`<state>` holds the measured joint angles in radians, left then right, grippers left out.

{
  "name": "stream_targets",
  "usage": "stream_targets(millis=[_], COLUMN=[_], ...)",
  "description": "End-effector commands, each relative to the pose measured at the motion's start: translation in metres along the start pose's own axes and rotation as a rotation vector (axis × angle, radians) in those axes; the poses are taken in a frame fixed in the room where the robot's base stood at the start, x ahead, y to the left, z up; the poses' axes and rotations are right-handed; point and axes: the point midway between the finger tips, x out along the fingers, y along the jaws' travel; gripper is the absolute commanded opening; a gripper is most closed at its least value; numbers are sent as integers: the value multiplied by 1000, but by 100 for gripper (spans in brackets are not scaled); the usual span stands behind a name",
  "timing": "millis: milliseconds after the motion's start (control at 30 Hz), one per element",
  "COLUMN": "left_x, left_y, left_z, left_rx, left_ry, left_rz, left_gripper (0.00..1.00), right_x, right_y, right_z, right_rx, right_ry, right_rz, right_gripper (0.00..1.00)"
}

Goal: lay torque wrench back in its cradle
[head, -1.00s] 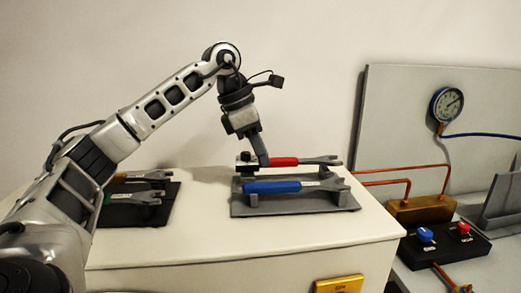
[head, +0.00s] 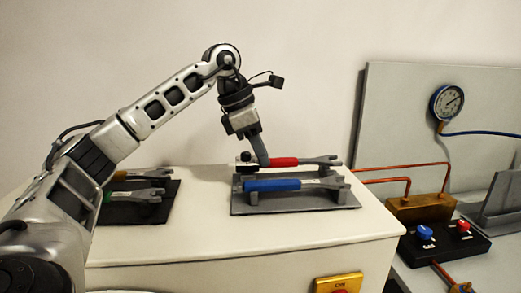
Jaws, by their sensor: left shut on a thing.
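My left gripper (head: 262,158) is shut on a red-handled wrench (head: 286,162) near its left end. The wrench lies roughly level, its grey open jaw pointing right, at the back of a grey cradle (head: 240,205). I cannot tell whether it rests on the cradle's supports or is held just above them. A blue-handled wrench (head: 272,185) lies in the front of the same cradle, parallel to the red one. My right gripper is not in view.
A dark cradle (head: 125,215) at left holds an orange-handled wrench (head: 150,175) and a green-handled wrench (head: 140,195), partly behind my left arm. At right are copper pipes, a pressure gauge (head: 447,102) and a black button box (head: 445,244). The white worktop's front is clear.

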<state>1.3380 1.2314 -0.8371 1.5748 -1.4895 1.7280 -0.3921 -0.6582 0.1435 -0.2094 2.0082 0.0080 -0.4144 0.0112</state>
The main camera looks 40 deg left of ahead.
Motion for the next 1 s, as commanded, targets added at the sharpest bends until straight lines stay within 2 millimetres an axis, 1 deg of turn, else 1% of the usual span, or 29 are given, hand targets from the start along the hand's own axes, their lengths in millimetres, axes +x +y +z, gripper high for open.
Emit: stream_targets(millis=[467, 767, 800, 833, 867, 1000], left_x=[8, 9, 9, 9, 9, 9], left_y=[0, 0, 0, 0, 0, 0], left_z=[-3, -4, -4, -4, -4, -4], left_rx=[1, 1, 1, 1, 1, 0], left_ry=[-2, -2, -2, -2, -2, -1], left_rz=[2, 1, 1, 1, 1, 1], left_gripper=[0, 0, 29, 37, 43, 43], right_x=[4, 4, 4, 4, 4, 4], right_y=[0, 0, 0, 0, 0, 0], right_z=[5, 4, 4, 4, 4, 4], right_rx=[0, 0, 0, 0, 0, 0], right_ry=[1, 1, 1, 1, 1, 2], right_rz=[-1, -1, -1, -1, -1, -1], right_gripper=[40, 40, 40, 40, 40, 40])
